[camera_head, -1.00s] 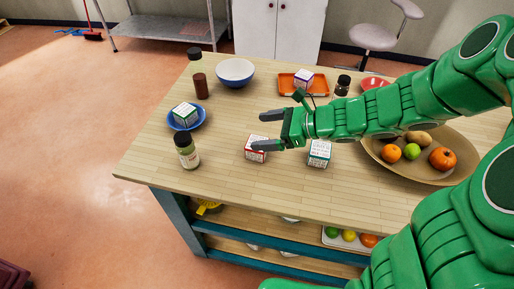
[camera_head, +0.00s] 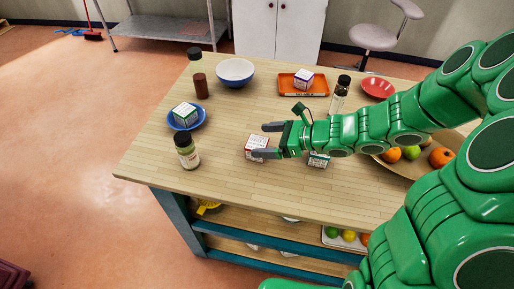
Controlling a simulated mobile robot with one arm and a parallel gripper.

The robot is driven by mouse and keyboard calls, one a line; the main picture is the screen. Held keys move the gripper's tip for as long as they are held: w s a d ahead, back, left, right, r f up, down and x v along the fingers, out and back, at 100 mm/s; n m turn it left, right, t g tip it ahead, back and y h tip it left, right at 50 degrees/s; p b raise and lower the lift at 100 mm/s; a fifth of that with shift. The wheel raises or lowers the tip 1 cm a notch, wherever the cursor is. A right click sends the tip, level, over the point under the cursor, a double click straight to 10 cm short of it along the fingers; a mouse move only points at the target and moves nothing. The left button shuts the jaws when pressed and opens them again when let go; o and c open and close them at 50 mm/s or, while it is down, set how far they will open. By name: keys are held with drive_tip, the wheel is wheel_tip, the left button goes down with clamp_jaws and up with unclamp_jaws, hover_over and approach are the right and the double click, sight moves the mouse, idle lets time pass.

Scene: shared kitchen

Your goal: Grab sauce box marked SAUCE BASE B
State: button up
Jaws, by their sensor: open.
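Several small sauce boxes are on the table, and their print is too small to read. A white box with red edges (camera_head: 256,148) sits near the middle of the table. A white box with teal edges (camera_head: 319,160) stands to its right, partly hidden by my arm. A box with green edges (camera_head: 185,114) lies on a blue plate (camera_head: 173,125) at the left. A box with purple edges (camera_head: 304,77) is on an orange tray (camera_head: 287,91) at the back. My gripper (camera_head: 264,141) is open and empty, its fingers pointing left, one overlapping the red-edged box in the picture.
Bottles (camera_head: 187,151) (camera_head: 200,84) stand at the left, and another (camera_head: 339,96) stands behind my arm. Bare tabletop lies left of my gripper.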

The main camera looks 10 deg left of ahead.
sight(257, 146)
wheel_tip(257, 146, down, 2)
drive_tip(key=shift+f, duration=0.2)
drive_tip(key=shift+x, duration=1.5)
drive_tip(key=c, duration=1.2)
drive_tip(key=shift+o, duration=0.2)
drive_tip(key=shift+r, duration=0.1)
drive_tip(key=shift+r, duration=4.95)
